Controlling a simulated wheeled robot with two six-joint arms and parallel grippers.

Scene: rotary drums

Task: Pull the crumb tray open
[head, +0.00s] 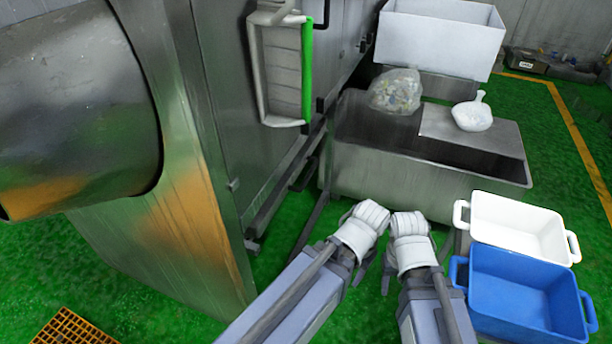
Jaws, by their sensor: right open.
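I cannot tell for sure which part is the crumb tray. A large steel machine (215,190) stands at the left and centre, with dark rails low along its side. A grey steel tub (400,180) stands beside it, with a flat plate (470,136) across its top. My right gripper (408,236) is open in front of the tub's lower front and appears to hold nothing. My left gripper (362,232) is close beside it on the left; its jaws are too hidden to read. Contact with the tub is unclear.
A white bin (575,245) and a blue bin (525,295) stand at the lower right. A white box (440,35) is behind.

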